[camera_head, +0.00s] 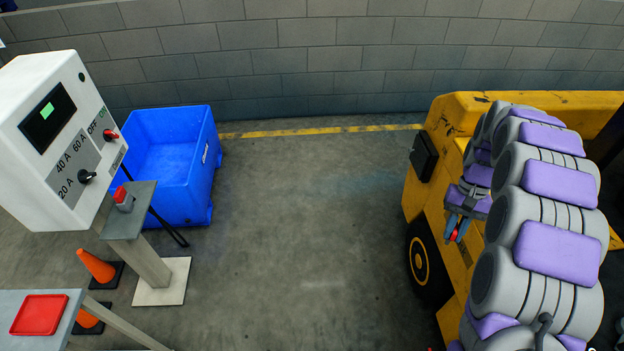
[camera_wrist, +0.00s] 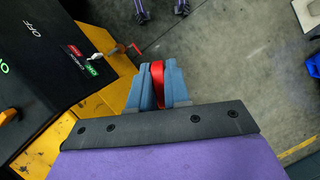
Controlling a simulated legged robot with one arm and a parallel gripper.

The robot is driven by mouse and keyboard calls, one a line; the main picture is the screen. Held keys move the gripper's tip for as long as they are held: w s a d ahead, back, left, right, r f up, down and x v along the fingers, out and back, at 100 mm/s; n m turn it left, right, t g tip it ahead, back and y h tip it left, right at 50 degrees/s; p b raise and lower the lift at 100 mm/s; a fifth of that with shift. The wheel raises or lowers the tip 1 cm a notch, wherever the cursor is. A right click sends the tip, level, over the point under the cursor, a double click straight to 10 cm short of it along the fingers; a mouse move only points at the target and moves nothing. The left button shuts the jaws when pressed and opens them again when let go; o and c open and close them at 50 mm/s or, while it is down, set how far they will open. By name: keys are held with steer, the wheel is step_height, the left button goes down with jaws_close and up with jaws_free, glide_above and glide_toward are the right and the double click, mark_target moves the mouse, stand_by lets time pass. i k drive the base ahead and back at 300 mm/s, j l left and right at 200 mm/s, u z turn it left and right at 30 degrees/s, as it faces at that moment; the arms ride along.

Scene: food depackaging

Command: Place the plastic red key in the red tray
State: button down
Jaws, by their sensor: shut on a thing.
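My gripper (camera_head: 459,229) is at the right of the head view, in front of the yellow vehicle's side. Its blue fingers are shut on the red key (camera_head: 455,234). In the wrist view, my gripper (camera_wrist: 158,85) has the red key (camera_wrist: 157,75) between its two blue fingers, and much of the key is hidden by them. The red tray (camera_head: 40,314) lies on a grey table at the lower left of the head view, far from my gripper. The tray looks empty.
A yellow vehicle (camera_head: 430,198) stands close beside my gripper, and its dark panel (camera_wrist: 50,65) shows in the wrist view. A white control box (camera_head: 65,140), a blue bin (camera_head: 170,165) and an orange cone (camera_head: 96,265) are at the left. The middle floor is clear.

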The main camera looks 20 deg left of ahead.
mark_target(41, 315)
steer(key=j+u, duration=0.1)
steer(key=u, duration=0.3)
steer(key=j+u, duration=0.15)
steer(key=u, duration=0.3)
steer(key=j+u, duration=0.1)
steer(key=u, duration=0.3)
steer(key=j+u, duration=0.15)
steer(key=u, duration=0.3)
steer(key=i+j+u, duration=0.2)
steer(key=j+u, duration=0.15)
steer(key=i+j+u, duration=0.65)
steer(key=i, duration=0.1)
